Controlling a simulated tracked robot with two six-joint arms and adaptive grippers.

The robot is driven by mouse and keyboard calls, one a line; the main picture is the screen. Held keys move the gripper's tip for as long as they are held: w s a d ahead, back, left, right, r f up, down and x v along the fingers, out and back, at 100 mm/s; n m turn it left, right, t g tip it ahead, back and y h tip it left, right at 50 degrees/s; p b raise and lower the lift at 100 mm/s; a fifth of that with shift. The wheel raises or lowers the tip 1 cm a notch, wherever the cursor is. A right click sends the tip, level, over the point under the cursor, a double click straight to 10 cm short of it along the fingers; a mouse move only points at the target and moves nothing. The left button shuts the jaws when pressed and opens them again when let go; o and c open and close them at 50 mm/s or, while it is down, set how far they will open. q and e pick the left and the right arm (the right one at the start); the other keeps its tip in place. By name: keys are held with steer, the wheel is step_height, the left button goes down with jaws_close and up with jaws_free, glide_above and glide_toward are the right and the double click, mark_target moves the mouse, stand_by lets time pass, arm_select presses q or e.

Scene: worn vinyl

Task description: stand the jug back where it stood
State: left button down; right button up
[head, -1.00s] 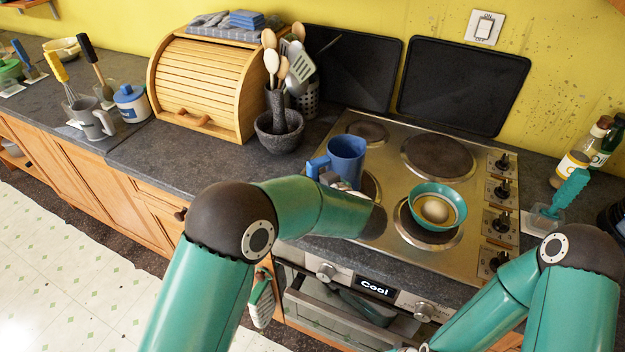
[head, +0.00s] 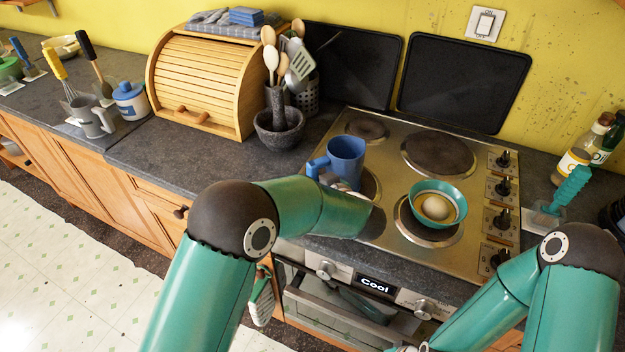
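The blue jug (head: 347,158) is upright over the front left part of the steel hob, beside a hotplate. Its handle points left. Its base is partly covered by my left forearm, so I cannot tell whether it rests on the hob or is held just above it. A small grey part of my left gripper (head: 328,179) shows beside the jug, below the handle. The rest of that gripper is hidden behind the forearm, and its fingers cannot be made out.
A teal bowl (head: 437,205) with a pale round thing in it stands on the front hotplate. A stone mortar (head: 279,133) and a wooden bread bin (head: 205,85) stand left of the hob. Bottles (head: 583,150) stand at the right. Counter between mortar and front edge is clear.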

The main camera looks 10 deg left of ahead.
arm_select(q)
steer(key=c, duration=0.9)
jaws_free()
steer(key=shift+f, duration=0.1)
steer(key=shift+s, duration=0.1)
steer(key=shift+p+v, duration=1.75)
steer(key=shift+v, duration=2.2)
step_height(320, 180, up, 10)
